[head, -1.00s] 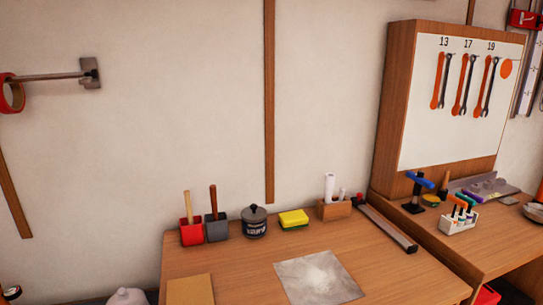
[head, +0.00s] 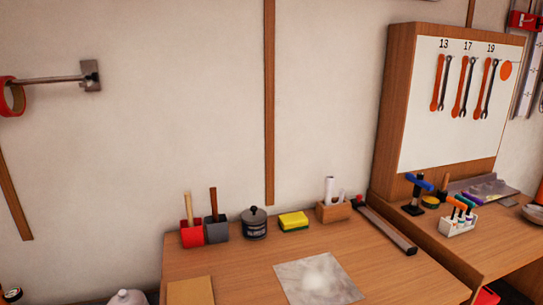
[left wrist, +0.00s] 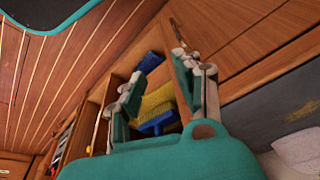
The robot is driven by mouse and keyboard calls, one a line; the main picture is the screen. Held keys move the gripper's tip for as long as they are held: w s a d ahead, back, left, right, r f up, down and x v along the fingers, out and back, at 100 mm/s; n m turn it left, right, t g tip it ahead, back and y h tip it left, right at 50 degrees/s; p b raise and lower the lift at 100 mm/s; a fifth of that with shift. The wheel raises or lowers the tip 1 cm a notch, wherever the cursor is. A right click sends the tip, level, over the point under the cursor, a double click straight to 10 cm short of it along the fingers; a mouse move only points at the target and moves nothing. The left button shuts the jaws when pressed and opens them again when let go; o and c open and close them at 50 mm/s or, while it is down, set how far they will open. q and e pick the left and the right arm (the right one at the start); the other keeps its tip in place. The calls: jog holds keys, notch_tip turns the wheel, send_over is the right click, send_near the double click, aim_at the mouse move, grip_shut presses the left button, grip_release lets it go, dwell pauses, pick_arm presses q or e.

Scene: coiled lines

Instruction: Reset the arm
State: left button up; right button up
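My left gripper (left wrist: 163,95) shows in the left wrist view, with its two fingers apart and nothing held between them. Beyond the fingers is a wooden shelf or cubby (left wrist: 95,95) with a yellow thing (left wrist: 155,101) and a blue brush-like thing (left wrist: 157,124) in it. I cannot tell how far the fingers are from these. Neither gripper shows in the head view. My right gripper is in no view.
In the head view a wooden bench (head: 235,268) holds a red pot (head: 191,234), a grey pot (head: 216,229), a lidded jar (head: 254,223), a yellow sponge (head: 293,221) and a grey sheet (head: 320,282). A wrench board (head: 440,140) stands at right.

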pick_arm(q)
jog(key=s+f+g+p, duration=0.1)
jog(key=s+f, duration=0.3)
jog(key=f, duration=0.6)
jog(key=s+f+p, duration=0.1)
jog(key=s+f, duration=0.2)
jog(key=f, duration=0.6)
jog(key=s+a+f, duration=0.1)
jog(key=s+f, duration=0.3)
jog(key=s, duration=0.2)
jog(key=s+a+f+g, duration=0.1)
jog(key=s+a+f, duration=0.1)
jog(key=s+f, duration=0.2)
jog(key=s, duration=0.2)
jog(key=shift+s+a+f, duration=0.15)
jog(key=shift+s+f, duration=0.15)
jog(key=shift+s, duration=0.1)
